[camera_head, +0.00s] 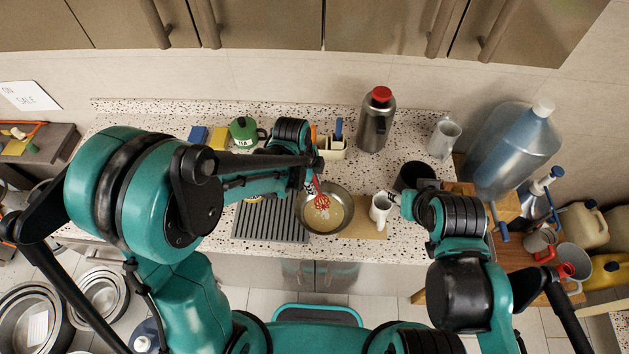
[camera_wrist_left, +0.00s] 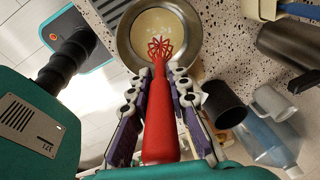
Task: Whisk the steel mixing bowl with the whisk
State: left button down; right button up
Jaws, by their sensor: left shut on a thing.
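The steel mixing bowl (camera_head: 346,221) stands on the speckled counter with pale yellow liquid inside. It also shows at the top of the left wrist view (camera_wrist_left: 190,75). My left gripper (camera_head: 312,186) is above the bowl's back left side, shut on the red handle of the whisk (camera_head: 321,201). In the left wrist view, the whisk (camera_wrist_left: 160,125) lies between the fingers and its red wire head overlaps the bowl's opening. I cannot tell whether the wires touch the liquid.
A ridged drying mat (camera_head: 270,222) lies left of the bowl, and a brown board (camera_head: 368,228) lies right. A dark pot (camera_head: 412,176), a red-topped flask (camera_head: 376,122) and a utensil holder (camera_head: 332,149) stand behind.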

pick_arm(q)
jog(key=b+x, duration=0.2)
jog(key=x, duration=0.1)
jog(key=shift+w+f, duration=0.1)
jog(key=shift+f, duration=0.15)
jog(key=shift+d+f+b, duration=0.2)
jog(key=shift+f+b, duration=0.55)
jog(key=shift+b, duration=0.3)
jog(key=shift+b+x, duration=0.7)
jog(key=shift+x, duration=0.05)
jog(key=shift+w, duration=0.1)
